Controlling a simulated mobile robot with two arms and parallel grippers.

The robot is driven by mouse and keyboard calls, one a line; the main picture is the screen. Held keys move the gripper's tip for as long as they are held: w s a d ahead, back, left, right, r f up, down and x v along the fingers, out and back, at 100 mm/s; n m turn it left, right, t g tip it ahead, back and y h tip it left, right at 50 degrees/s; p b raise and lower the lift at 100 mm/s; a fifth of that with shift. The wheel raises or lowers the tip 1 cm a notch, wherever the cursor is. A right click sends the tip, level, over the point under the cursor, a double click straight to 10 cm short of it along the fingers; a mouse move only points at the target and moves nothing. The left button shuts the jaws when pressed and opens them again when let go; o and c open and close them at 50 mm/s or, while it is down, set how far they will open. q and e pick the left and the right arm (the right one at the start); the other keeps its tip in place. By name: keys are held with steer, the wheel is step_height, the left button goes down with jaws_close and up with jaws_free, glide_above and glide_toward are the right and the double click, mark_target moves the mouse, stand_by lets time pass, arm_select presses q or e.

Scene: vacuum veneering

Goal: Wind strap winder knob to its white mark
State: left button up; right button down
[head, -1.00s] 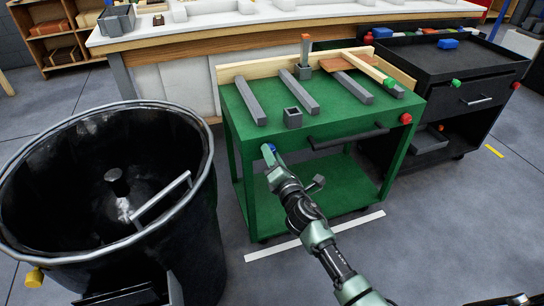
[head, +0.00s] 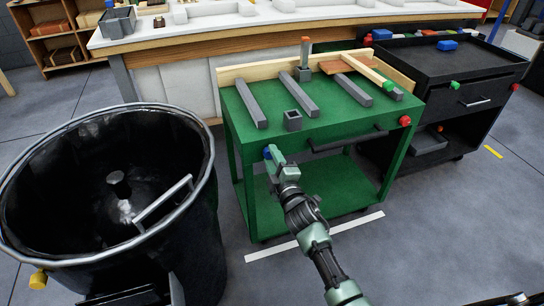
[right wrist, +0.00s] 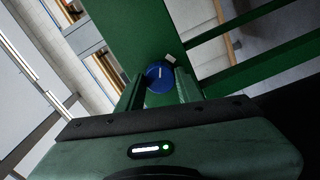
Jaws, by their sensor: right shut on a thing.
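The blue knob (head: 267,153) sits on the front left corner of the green cart (head: 262,190). In the right wrist view the knob (right wrist: 157,80) shows between my fingers, with a short pale line on its face. A small white mark (right wrist: 170,58) lies on the green post just beyond the knob's upper right edge. I cannot tell whether the line points exactly at the mark. My right gripper (head: 272,156) is shut on the knob, one finger on each side; it also fills the lower right wrist view (right wrist: 158,88). My left gripper is not in view.
A large black drum (head: 205,210) stands left of the cart. Grey bars (head: 250,103) and a small square cup (head: 293,120) lie on the cart top. A red knob (head: 405,121) and dark handle (head: 350,139) are on its front. A black cart (head: 440,75) stands at the right.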

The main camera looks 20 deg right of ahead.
steer(key=m+p, duration=0.1)
steer(key=m, duration=0.3)
steer(key=shift+m+p, duration=0.3)
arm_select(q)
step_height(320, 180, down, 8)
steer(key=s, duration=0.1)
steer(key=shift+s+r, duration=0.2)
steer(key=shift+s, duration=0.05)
arm_select(e)
steer(key=shift+m, duration=0.7)
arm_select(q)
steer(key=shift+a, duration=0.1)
arm_select(e)
steer(key=shift+f, duration=0.1)
steer(key=c, duration=0.9)
jaws_free()
steer(key=shift+c, duration=0.2)
steer(key=shift+s, duration=0.1)
